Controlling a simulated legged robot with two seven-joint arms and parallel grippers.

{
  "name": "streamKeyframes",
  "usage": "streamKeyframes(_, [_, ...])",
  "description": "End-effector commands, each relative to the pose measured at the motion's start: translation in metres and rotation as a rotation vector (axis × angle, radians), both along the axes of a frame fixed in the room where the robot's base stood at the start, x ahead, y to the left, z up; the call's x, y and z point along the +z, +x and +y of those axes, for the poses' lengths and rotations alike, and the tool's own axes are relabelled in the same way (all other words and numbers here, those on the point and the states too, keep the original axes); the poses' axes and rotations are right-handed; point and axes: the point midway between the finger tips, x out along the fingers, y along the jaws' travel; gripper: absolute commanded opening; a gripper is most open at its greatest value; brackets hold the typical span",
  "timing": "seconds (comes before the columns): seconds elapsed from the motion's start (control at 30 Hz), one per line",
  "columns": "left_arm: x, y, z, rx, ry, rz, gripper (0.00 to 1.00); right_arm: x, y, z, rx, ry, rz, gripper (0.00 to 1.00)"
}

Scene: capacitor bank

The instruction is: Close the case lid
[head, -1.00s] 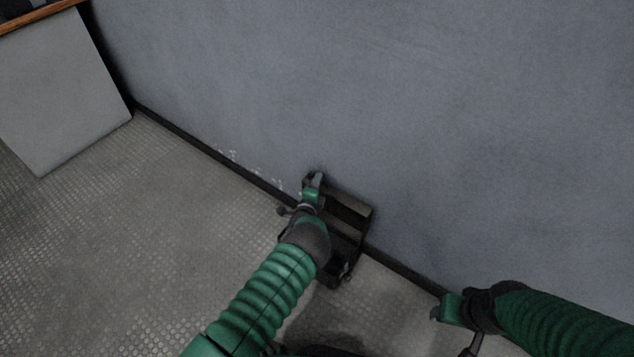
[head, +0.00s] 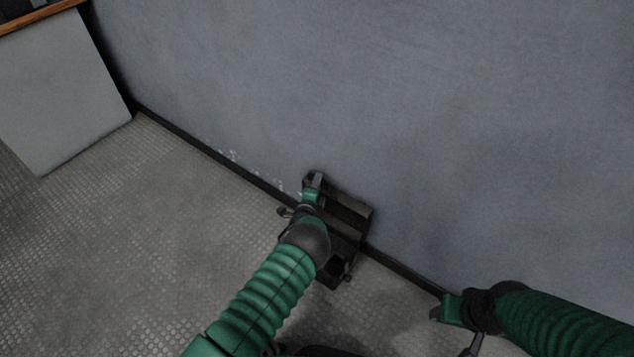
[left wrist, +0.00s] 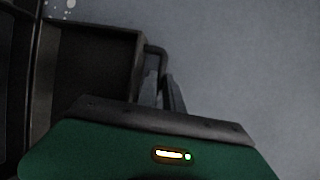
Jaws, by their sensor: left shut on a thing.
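The dark case (head: 337,272) stands on the floor against the wall, with its lid (head: 350,212) raised and leaning toward the wall. My left gripper (head: 313,181) is at the lid's upper left edge, shut on what looks like the lid's bar handle. In the left wrist view, the lid (left wrist: 95,65) is a dark, shallow shell, and the bar handle (left wrist: 155,50) runs down beside my gripper (left wrist: 168,92). My left forearm hides part of the case. My right gripper (head: 442,309) is at lower right, away from the case; its jaw gap is unclear.
The grey-blue wall (head: 420,120) rises right behind the case, with a dark skirting (head: 200,144) along its foot. A pale panel (head: 60,95) stands at upper left. The textured floor (head: 150,240) left of the case is clear.

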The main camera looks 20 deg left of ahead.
Motion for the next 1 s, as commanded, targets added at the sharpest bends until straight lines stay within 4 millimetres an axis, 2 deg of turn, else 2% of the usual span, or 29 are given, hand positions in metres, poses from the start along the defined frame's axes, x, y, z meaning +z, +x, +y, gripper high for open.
streamKeyframes(0.67, [-0.004, -0.006, 0.004, 0.005, 0.001, 0.011, 0.0, 0.003, 0.0, 0.0, 0.0, 0.0, 0.0, 0.55])
streamKeyframes(0.87, [-0.004, -0.019, 0.009, 0.005, 0.003, 0.014, 0.0, 0.011, 0.0, 0.0, 0.0, 0.0, 0.0, 0.55])
streamKeyframes(1.0, [-0.008, -0.036, 0.015, 0.006, 0.003, 0.016, 0.0, 0.019, 0.0, 0.0, 0.0, 0.0, 0.0, 0.55])
